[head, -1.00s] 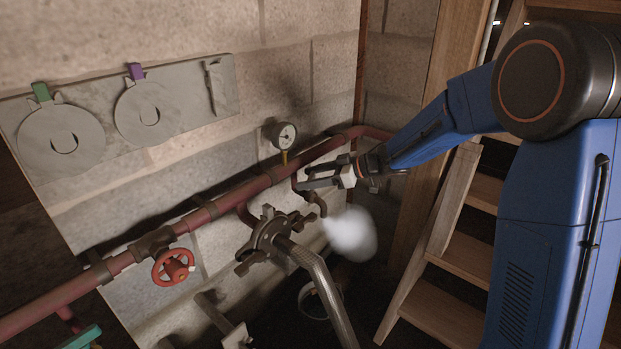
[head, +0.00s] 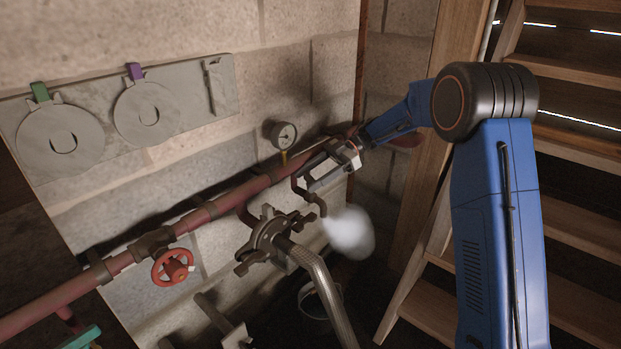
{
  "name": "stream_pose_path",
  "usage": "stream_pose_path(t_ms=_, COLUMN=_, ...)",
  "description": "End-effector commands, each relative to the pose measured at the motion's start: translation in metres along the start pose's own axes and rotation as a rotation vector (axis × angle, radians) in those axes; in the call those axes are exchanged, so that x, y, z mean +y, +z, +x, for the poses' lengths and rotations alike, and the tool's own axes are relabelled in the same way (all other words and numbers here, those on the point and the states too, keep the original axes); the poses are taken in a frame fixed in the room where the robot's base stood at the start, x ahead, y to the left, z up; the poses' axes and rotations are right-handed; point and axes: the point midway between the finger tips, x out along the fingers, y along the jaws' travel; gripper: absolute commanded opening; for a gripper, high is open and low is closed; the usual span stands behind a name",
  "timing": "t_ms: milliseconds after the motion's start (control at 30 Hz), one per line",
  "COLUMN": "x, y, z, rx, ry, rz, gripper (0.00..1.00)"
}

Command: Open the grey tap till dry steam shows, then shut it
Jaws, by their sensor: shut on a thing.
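My gripper (head: 310,182) is at the small branch pipe (head: 320,206) below the main red pipe. It is shut on what looks like the handle of the grey tap there; the fingers mostly hide the handle, so I cannot tell its exact angle. A white, cloudy puff of steam (head: 348,233) hangs just below the branch pipe's open end. The puff is thick and starts close to the outlet.
A pressure gauge (head: 284,135) stands above the red pipe (head: 215,208). A red handwheel (head: 173,267) is at left. A clamped coupling (head: 268,236) with a braided hose (head: 327,290) lies below. Wooden stairs (head: 570,210) stand at right.

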Motion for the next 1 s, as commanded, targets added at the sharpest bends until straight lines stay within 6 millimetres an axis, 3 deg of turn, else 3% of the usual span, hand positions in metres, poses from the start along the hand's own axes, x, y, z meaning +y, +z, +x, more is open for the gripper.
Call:
stream_pose_path(t_ms=300, x=0.0001, y=-0.0020, z=0.0023, rx=0.002, ry=-0.110, rz=-0.046, gripper=0.37)
stream_pose_path(t_ms=1000, x=-0.0012, y=-0.0029, z=0.0045, rx=0.005, ry=-0.120, rz=-0.047, gripper=0.37)
